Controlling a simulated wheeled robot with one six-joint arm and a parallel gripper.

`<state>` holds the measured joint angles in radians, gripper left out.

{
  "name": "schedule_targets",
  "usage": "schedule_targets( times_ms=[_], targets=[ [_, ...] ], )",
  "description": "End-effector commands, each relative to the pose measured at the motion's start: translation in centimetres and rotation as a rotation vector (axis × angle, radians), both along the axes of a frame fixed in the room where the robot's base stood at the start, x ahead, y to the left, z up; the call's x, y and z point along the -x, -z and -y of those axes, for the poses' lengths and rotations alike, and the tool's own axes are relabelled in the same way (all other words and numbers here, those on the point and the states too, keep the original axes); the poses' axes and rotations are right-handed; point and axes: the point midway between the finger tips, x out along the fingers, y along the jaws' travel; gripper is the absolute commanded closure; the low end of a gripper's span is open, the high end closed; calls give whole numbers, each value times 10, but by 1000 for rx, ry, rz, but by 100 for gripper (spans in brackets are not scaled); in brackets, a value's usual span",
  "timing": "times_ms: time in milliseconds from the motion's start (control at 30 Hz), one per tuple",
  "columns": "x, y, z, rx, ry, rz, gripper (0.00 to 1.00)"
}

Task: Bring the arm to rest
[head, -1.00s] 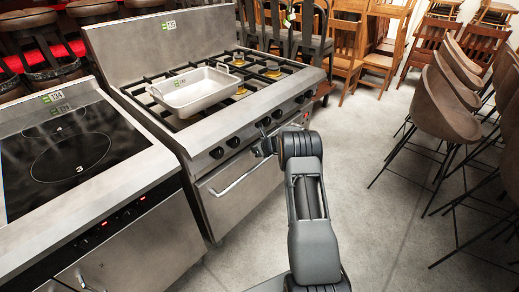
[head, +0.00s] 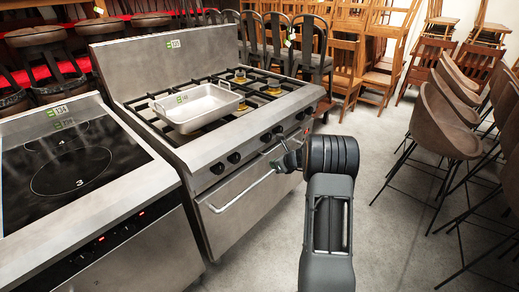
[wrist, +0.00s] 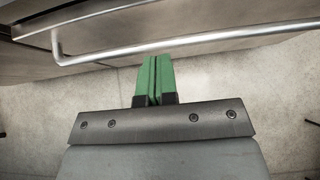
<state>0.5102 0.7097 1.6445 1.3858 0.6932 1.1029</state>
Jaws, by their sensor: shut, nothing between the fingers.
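My gripper (wrist: 153,80) shows in the wrist view with its two green fingers pressed together and nothing between them. It points toward the stove's oven door handle (wrist: 190,43), which crosses the top of that view; I cannot tell how far apart they are. In the head view the gripper (head: 274,163) is small and partly hidden behind my arm, in front of the steel gas stove (head: 240,172). The same handle shows there (head: 238,194), just left of and below the gripper.
A white roasting pan (head: 196,106) sits on the stove's grates. A black glass hob (head: 70,170) stands at left. Brown bar stools (head: 445,125) with thin legs stand at right. Wooden chairs (head: 345,65) fill the back. Concrete floor (head: 385,215) is clear between stove and stools.

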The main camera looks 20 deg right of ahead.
Motion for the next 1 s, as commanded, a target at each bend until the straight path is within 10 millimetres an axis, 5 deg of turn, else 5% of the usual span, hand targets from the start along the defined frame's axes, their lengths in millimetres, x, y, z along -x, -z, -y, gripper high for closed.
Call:
schedule_targets(
  times_ms=[300,467,667,1000],
  targets=[
    [6,1,-4,95,-111,29,100],
    [52,27,-27,303,-463,0,100],
    [124,-23,-80,617,-1070,56,100],
    [257,-146,-145,1117,-2037,207,100]
  ],
)
